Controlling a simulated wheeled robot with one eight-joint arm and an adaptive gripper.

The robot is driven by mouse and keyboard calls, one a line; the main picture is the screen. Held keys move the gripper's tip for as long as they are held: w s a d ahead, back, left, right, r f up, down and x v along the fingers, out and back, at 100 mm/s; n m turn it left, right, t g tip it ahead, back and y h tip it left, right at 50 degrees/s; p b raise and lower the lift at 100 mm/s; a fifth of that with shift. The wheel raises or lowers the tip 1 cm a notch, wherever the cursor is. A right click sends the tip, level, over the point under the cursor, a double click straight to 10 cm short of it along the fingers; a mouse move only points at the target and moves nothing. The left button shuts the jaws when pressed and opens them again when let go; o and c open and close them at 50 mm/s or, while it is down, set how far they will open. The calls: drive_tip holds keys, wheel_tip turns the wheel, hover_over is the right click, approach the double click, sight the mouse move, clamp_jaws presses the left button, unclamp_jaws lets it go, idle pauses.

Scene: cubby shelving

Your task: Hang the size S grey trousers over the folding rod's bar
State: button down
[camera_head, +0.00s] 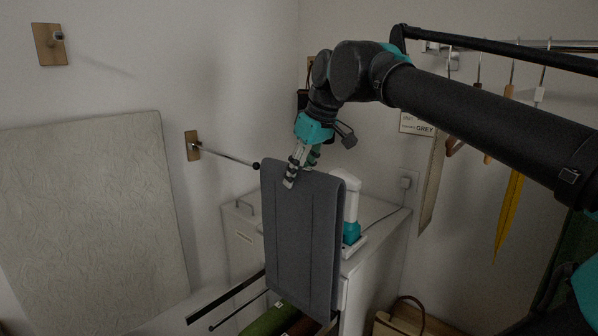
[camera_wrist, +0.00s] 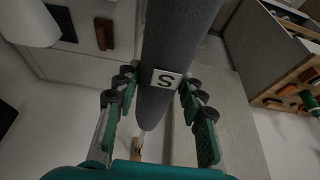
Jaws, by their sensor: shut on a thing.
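The grey trousers (camera_head: 303,235) hang folded in the middle of the head view. In the wrist view their rounded fold (camera_wrist: 178,50) carries a white "S" label (camera_wrist: 166,79). My gripper (camera_head: 297,170) is shut on their top fold, and its fingers (camera_wrist: 158,88) flank the fold in the wrist view. The folding rod's bar (camera_head: 230,158) sticks out from a wooden wall plate (camera_head: 193,145) and ends in a dark ball tip. That tip shows right beside the trousers' upper left corner. I cannot tell whether they touch or which is nearer.
A white cabinet (camera_head: 380,240) with a white and teal device (camera_head: 351,225) stands behind the trousers. A pale textured panel (camera_head: 95,220) leans at left. Dark rods (camera_head: 228,296) stick out below. Hangers with a yellow garment (camera_head: 508,215) hang at right.

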drive_tip(key=shift+w+a, duration=3.4)
drive_tip(key=shift+a, duration=0.45)
drive_tip(key=shift+w+a, duration=3.45)
drive_tip(key=shift+a, duration=0.4)
drive_tip(key=shift+w+a, duration=3.4)
drive_tip(key=shift+a, duration=0.45)
drive_tip(key=shift+f, duration=0.45)
drive_tip(key=c, duration=0.8)
unclamp_jaws()
drive_tip(key=shift+c, duration=0.2)
